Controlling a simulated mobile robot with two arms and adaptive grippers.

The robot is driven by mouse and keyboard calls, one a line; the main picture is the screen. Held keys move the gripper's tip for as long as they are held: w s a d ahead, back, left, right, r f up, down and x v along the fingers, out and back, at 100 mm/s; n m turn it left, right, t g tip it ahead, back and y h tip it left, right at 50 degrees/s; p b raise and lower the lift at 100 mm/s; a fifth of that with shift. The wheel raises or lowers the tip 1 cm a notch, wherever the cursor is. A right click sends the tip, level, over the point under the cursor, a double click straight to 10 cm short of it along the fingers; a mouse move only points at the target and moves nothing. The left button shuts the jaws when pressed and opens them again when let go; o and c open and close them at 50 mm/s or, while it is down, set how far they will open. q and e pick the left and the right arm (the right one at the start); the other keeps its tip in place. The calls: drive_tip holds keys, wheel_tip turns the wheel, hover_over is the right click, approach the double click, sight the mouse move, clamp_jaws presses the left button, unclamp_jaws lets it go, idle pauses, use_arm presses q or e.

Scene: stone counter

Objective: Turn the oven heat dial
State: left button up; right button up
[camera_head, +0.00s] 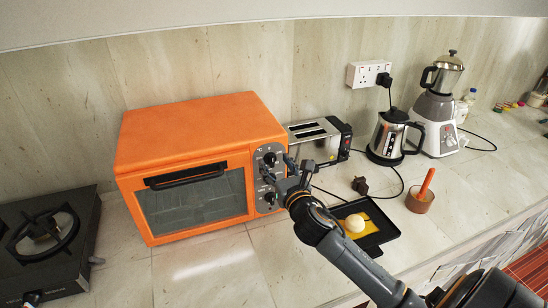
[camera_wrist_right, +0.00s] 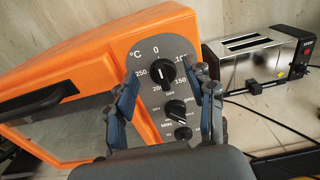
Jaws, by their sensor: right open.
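The orange oven (camera_head: 190,125) stands on the counter, with a dark control panel on the right of its front. Its heat dial (camera_head: 270,159) is the top knob. In the right wrist view the heat dial (camera_wrist_right: 162,68) is black with a pale pointer mark, ringed by °C numbers. A middle knob (camera_wrist_right: 176,109) and a small lower knob (camera_wrist_right: 183,133) sit below it. My right gripper (camera_head: 278,171) is in front of the panel. In the right wrist view its open fingers (camera_wrist_right: 170,88) appear on either side of the knobs; I cannot tell whether they touch the dial. My left gripper is not in view.
A toaster (camera_head: 318,138) stands right of the oven, with a kettle (camera_head: 391,135) and blender (camera_head: 438,105) beyond. A stove (camera_head: 45,245) is at the left.

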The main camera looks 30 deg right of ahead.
drive_tip(key=shift+x, duration=0.85)
clamp_jaws()
